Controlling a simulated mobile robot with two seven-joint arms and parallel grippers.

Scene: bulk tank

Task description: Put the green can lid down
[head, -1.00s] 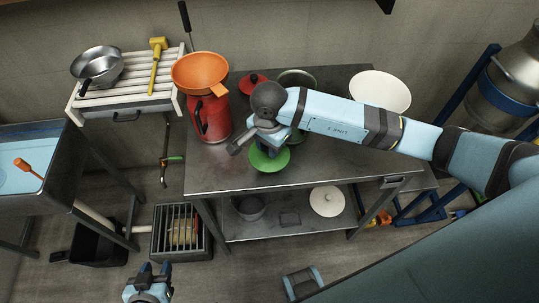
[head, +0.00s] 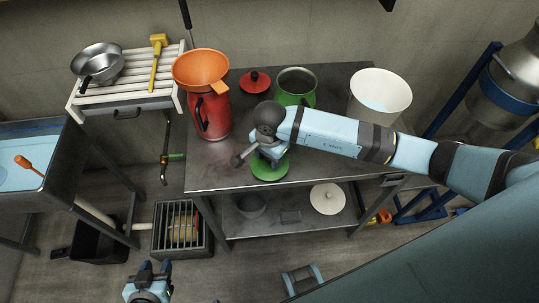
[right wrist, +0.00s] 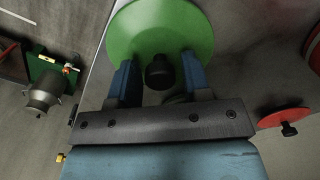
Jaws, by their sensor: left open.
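The green can lid (head: 268,170) lies flat on the steel table close to its front edge, partly hidden under my right gripper (head: 262,152). In the right wrist view the lid (right wrist: 160,22) shows as a green disc with a black knob (right wrist: 160,73). The fingers of my right gripper (right wrist: 160,78) stand on either side of the knob, with a visible gap on each side, so it looks open. The green can (head: 297,88) stands open behind the lid. My left gripper (head: 148,284) is open and empty, low at the left, away from the table.
A red can (head: 212,115) with an orange funnel (head: 201,70) stands left of the lid. A red lid (head: 255,82) lies behind, and a white bucket (head: 380,98) stands at the right. The table (head: 220,172) is bare left of the green lid.

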